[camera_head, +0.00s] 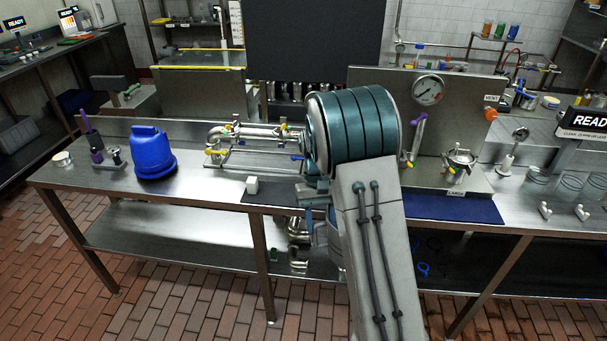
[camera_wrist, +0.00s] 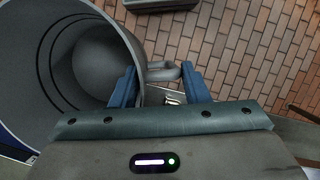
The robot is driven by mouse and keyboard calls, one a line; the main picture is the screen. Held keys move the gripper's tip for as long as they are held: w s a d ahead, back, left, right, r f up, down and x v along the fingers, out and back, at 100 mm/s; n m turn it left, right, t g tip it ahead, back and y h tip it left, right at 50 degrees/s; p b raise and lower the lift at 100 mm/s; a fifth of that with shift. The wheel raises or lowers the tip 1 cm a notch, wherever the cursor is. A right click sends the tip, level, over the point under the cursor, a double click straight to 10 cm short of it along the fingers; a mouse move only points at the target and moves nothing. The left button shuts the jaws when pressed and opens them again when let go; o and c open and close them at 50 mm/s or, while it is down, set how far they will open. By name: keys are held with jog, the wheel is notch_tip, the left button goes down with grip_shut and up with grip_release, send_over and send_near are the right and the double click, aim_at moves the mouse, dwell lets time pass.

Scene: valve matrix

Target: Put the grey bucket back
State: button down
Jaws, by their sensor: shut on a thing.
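The grey bucket (camera_wrist: 95,65) fills the left of the wrist view, its open mouth facing the camera, so its inside shows and looks empty. Its handle sticks out to the right between the two blue fingers of my gripper (camera_wrist: 158,74). My gripper is shut on the bucket at this handle. Brick floor shows beyond and below it in that view. In the head view my teal and grey arm stands in front of the bench and hides most of the gripper and bucket; I cannot make out the bucket clearly there.
A steel bench (camera_head: 110,175) runs across the head view with a lower shelf (camera_head: 190,232).

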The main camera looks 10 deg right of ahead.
jog(key=r+n+p, duration=0.1)
jog(key=r, duration=0.1)
jog(key=d+r+n+h+p, duration=0.1)
jog(key=r+n+p, duration=0.1)
jog(key=r, duration=0.1)
jog(key=d+r+n+p, duration=0.1)
jog(key=r+n, duration=0.1)
jog(key=shift+r+h, duration=0.25)
jog(key=shift+h, duration=0.05)
jog(key=d+r+n+t, duration=0.2)
jog(key=r+n+t, duration=0.1)
jog(key=n, duration=0.8)
jog(key=d+r+n+t, duration=0.3)
jog(key=r+n, duration=0.1)
jog(key=n, duration=0.7)
jog(key=shift+w+n+t+h, duration=0.3)
jog(key=shift+n+t+h, duration=0.1)
jog(key=shift+d, duration=0.1)
